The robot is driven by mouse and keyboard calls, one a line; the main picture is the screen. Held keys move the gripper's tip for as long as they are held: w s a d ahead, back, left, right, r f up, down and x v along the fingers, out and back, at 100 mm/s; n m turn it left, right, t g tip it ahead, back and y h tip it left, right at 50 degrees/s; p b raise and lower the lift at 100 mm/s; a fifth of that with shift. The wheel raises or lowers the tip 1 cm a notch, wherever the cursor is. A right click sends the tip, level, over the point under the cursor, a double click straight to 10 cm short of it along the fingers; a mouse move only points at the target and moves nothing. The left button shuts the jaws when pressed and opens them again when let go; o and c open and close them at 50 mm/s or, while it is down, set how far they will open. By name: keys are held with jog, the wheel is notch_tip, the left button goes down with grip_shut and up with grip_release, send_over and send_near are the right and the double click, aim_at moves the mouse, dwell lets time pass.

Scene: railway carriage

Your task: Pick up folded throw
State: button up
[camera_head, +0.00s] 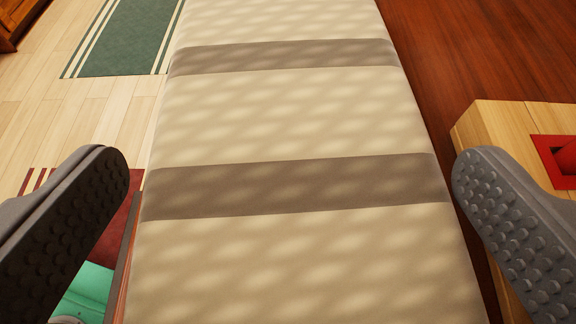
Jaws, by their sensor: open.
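The folded throw (300,115) is cream with two grey-brown stripes across it. It fills the middle of the view, running from the top edge to the bottom edge, so its ends are out of sight. My gripper (290,172) is open, with one dark studded finger on each side of the throw. The left finger appears just outside the throw's left edge and the right finger just outside its right edge. I see no contact between the fingers and the cloth. What lies under the throw is hidden.
A dark red-brown wooden surface (480,50) lies right of the throw. A light wooden block (510,118) with a red inset (556,160) is near the right finger. Left are a pale plank floor (95,115), a green striped rug (125,40) and a teal object (88,290).

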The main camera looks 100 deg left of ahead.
jog(key=c, duration=1.2)
